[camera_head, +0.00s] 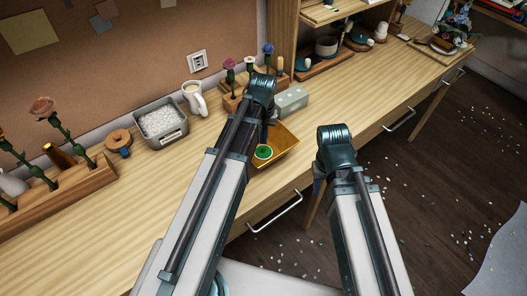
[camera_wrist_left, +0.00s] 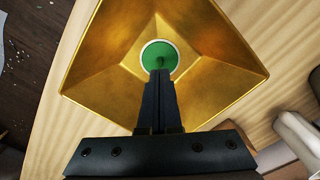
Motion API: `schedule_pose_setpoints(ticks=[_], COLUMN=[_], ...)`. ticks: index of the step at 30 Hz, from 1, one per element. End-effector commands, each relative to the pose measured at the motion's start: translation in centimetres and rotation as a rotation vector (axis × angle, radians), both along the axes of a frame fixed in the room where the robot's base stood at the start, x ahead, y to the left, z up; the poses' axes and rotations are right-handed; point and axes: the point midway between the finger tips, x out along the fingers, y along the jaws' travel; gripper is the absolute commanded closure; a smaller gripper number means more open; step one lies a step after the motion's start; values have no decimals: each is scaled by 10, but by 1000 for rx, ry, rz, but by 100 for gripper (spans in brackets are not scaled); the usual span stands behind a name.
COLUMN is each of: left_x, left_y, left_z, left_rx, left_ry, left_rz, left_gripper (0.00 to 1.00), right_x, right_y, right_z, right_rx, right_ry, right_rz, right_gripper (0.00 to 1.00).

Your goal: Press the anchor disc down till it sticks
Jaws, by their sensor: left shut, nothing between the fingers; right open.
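The anchor disc is a green round piece (camera_head: 264,152) with a pale rim, lying in the bottom of a gold square bowl (camera_head: 285,146). In the left wrist view the disc (camera_wrist_left: 153,52) sits at the middle of the gold bowl (camera_wrist_left: 222,50), with a small darker green stub on it. My left gripper (camera_wrist_left: 160,74) is shut with nothing between its fingers. Its tips overlap the near part of the disc in that view; I cannot tell whether they touch it. My right gripper (camera_head: 318,190) is open and empty, away from the bowl, by the front of the table.
A grey-green block (camera_head: 291,100) stands behind the bowl. To the left are a tray of white pebbles (camera_head: 162,124), a white mug (camera_head: 195,99) and a tape roll (camera_head: 118,139). Wooden holders with flowers stand along the back.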

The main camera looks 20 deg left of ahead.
Motion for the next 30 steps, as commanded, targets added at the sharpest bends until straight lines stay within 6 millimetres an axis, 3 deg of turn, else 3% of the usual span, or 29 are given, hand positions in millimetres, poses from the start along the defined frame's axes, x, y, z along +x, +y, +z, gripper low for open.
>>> schedule_pose_setpoints(ticks=[7,16,30], left_x=[0,0,0], left_y=[0,0,0], left_z=[-3,-21,-21], left_rx=[0,0,0], left_ry=[0,0,0], left_rz=[0,0,0], left_gripper=[100,100,100], right_x=[0,0,0], right_y=[0,0,0], right_z=[-3,-21,-21], right_rx=[0,0,0], right_ry=[0,0,0], right_rz=[0,0,0], right_gripper=[50,50,50])
